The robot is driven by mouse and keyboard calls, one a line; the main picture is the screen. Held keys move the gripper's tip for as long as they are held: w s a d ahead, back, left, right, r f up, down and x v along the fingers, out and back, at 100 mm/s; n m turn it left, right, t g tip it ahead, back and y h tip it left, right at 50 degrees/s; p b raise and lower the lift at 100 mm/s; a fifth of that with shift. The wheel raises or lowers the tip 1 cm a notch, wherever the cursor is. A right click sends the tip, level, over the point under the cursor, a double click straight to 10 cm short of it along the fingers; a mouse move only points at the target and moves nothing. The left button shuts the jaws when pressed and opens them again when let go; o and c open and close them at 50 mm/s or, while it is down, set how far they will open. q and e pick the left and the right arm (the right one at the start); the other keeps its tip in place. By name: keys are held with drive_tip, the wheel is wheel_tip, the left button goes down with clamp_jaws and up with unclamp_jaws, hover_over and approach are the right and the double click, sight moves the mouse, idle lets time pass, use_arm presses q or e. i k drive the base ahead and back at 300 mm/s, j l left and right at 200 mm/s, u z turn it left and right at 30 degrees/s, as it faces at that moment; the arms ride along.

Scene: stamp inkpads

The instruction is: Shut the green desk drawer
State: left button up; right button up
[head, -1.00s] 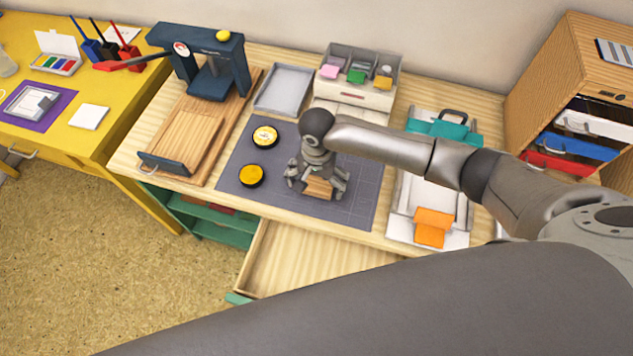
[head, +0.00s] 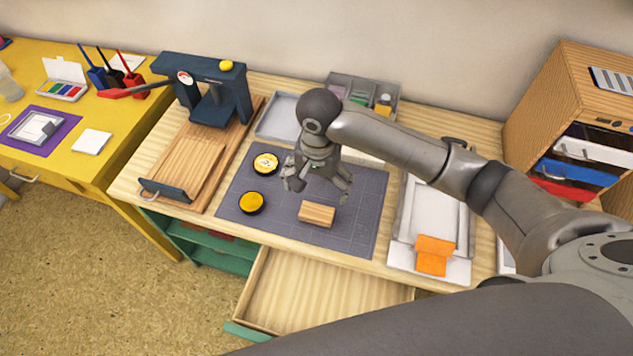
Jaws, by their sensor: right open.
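The green desk drawer (head: 322,290) is pulled out below the front edge of the wooden desk. Its pale wood inside looks empty where it shows; a bit of its green front (head: 247,331) shows at the lower left, and my own arm hides the rest. My right gripper (head: 317,190) is open and empty above the grey cutting mat, well above and behind the drawer. My left gripper is not in view.
On the grey mat (head: 232,206) lie a wooden block (head: 317,214) and two round yellow inkpads (head: 251,202). A dark blue press (head: 205,90) stands at the left. An orange piece (head: 434,255) lies on white sheets at the right. Floor left of the drawer is clear.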

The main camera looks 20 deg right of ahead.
sight(284, 293)
drive_tip(key=k+j, duration=0.2)
drive_tip(key=k, duration=0.3)
drive_tip(key=k+j, duration=0.2)
drive_tip(key=k, duration=0.25)
drive_tip(key=k+j, duration=0.25)
drive_tip(key=k, duration=0.25)
